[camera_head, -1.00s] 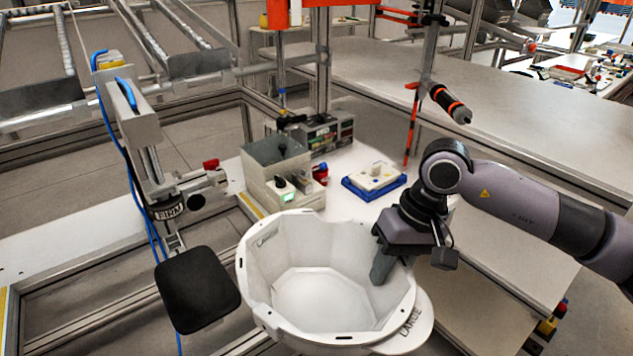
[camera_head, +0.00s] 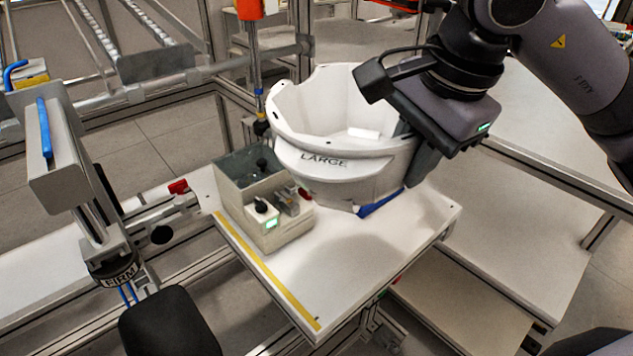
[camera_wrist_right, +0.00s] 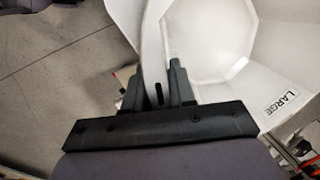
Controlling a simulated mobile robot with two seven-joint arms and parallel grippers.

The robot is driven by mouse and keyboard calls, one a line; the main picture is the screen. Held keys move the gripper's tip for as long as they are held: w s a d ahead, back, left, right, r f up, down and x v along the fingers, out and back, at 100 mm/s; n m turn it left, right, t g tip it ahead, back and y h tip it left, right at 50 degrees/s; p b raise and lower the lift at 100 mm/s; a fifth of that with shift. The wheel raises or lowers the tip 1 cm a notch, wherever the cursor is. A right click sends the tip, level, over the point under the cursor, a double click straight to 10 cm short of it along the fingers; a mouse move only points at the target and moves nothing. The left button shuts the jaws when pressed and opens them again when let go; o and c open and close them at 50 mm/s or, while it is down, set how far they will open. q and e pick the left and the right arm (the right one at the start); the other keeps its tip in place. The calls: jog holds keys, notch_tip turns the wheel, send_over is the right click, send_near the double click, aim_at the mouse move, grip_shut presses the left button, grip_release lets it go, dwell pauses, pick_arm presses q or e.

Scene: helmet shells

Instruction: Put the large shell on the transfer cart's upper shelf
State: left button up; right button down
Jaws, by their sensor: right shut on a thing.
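The large shell (camera_head: 345,185) is a white open bowl with a brim marked LARGE. It appears held above the white bench (camera_head: 300,285), its open side up. My right gripper (camera_head: 415,165) is shut on its right wall. In the right wrist view, the fingers (camera_wrist_right: 165,88) pinch the wall of the shell (camera_wrist_right: 225,45). A white two-level unit at the right, which may be the transfer cart, has an upper surface (camera_head: 535,190) and a lower shelf (camera_head: 460,305). My left gripper is not in view.
A control box (camera_head: 262,200) with a green display stands beside the shell at its left. A blue tray corner (camera_head: 382,203) shows beneath the shell. The bench's front is clear.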

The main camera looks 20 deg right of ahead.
jog(key=shift+w+d+r+m, duration=0.2)
jog(key=shift+d+r+m, duration=0.1)
jog(key=shift+r+m, duration=0.35)
jog(key=shift+f, duration=0.15)
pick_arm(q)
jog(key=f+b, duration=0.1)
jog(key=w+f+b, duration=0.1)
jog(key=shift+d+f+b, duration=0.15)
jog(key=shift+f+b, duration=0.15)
pick_arm(e)
notch_tip(320, 180, down, 19)
jog(key=shift+f, duration=0.2)
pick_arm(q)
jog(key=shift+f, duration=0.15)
pick_arm(e)
jog(key=shift+f, duration=0.1)
jog(key=shift+f+b, duration=0.1)
jog(key=shift+b, duration=0.2)
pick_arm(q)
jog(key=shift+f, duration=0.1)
pick_arm(e)
jog(key=c, duration=0.9)
grip_release()
jog(key=shift+c, duration=0.2)
